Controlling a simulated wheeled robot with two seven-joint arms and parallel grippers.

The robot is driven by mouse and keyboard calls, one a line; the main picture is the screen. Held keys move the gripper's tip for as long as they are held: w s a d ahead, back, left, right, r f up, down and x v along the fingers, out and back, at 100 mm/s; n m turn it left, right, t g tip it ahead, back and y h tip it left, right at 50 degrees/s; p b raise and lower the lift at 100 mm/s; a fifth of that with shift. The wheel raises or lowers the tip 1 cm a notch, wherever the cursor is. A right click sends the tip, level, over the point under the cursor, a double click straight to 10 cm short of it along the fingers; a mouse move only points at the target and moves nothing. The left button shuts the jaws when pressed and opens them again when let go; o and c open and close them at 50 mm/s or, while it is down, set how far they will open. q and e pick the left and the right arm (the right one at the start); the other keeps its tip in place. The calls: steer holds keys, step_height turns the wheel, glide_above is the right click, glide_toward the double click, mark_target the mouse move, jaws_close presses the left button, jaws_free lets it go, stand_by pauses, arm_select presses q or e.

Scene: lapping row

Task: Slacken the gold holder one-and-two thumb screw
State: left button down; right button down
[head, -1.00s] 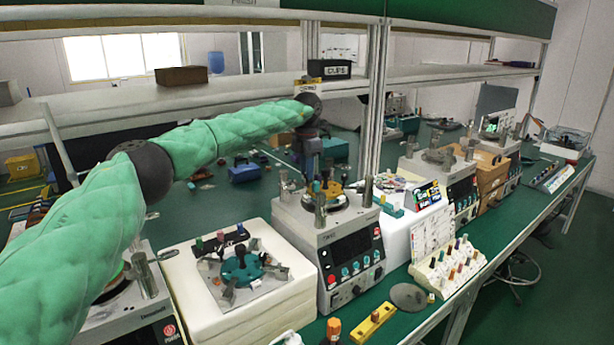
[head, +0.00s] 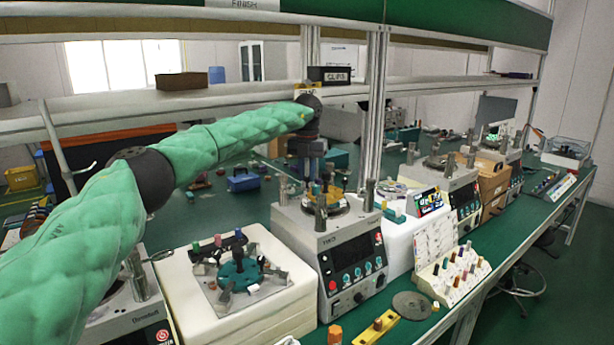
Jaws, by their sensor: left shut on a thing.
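The gold holder (head: 338,203) sits on the round plate of the middle lapping machine, among grey upright posts. My left arm reaches in from the left, and its gripper (head: 314,183) points straight down over the left part of this holder. The left gripper is shut on a small thumb screw at the holder. The fingers and the posts hide most of the screw, and I cannot read which numbers it lies between. My right gripper is not in view.
The lapping machine (head: 350,262) has a dark display and knobs on its front. Left of it, a white block (head: 190,318) bears a teal holder (head: 240,270). At right are a rack of coloured pegs (head: 452,275), a grey disc (head: 411,305) and a yellow bar (head: 378,328). A shelf (head: 240,98) runs above.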

mark_target(307, 177)
arm_select(q)
steer(key=shift+n+b, duration=0.3)
steer(key=shift+n, duration=0.7)
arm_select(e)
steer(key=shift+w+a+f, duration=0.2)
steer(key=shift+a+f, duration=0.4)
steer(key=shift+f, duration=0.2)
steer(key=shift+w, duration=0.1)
arm_select(q)
steer(key=c, duration=1.3)
jaws_free()
step_height(307, 177, up, 6)
steer(key=shift+r+b, duration=0.15)
steer(key=shift+b, duration=0.6)
steer(key=shift+r, duration=0.7)
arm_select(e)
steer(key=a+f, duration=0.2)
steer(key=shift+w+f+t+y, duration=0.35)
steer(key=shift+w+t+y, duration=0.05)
